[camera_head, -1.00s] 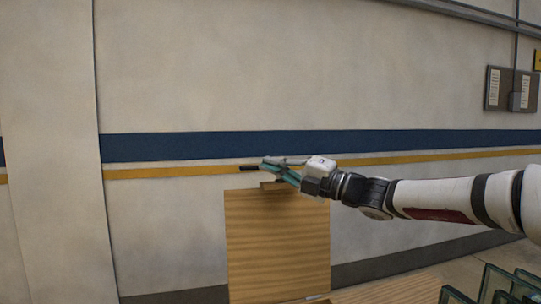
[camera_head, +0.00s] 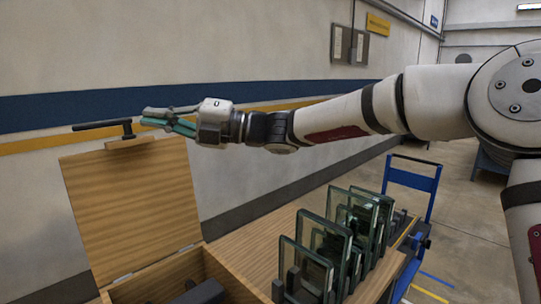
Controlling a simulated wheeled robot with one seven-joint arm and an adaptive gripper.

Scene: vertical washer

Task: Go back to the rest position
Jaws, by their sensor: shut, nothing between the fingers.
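My gripper (camera_head: 146,117) is shut and empty at the end of my outstretched arm, pointing left in the head view. Its teal fingers are at the black T-shaped handle (camera_head: 103,127) on the top edge of a raised wooden lid (camera_head: 135,205). The fingertips overlap the handle's right end in the picture; I cannot tell whether they touch it. The lid stands open, leaning back, on a wooden box (camera_head: 225,268) at the lower left. A dark object (camera_head: 202,293) shows partly inside the box.
Several upright glass panes (camera_head: 322,240) stand in dark holders on a wooden tabletop (camera_head: 262,235) right of the box. A blue cart handle (camera_head: 412,178) rises behind them. The wall (camera_head: 235,50) runs behind my gripper. Open floor (camera_head: 465,220) lies at the right.

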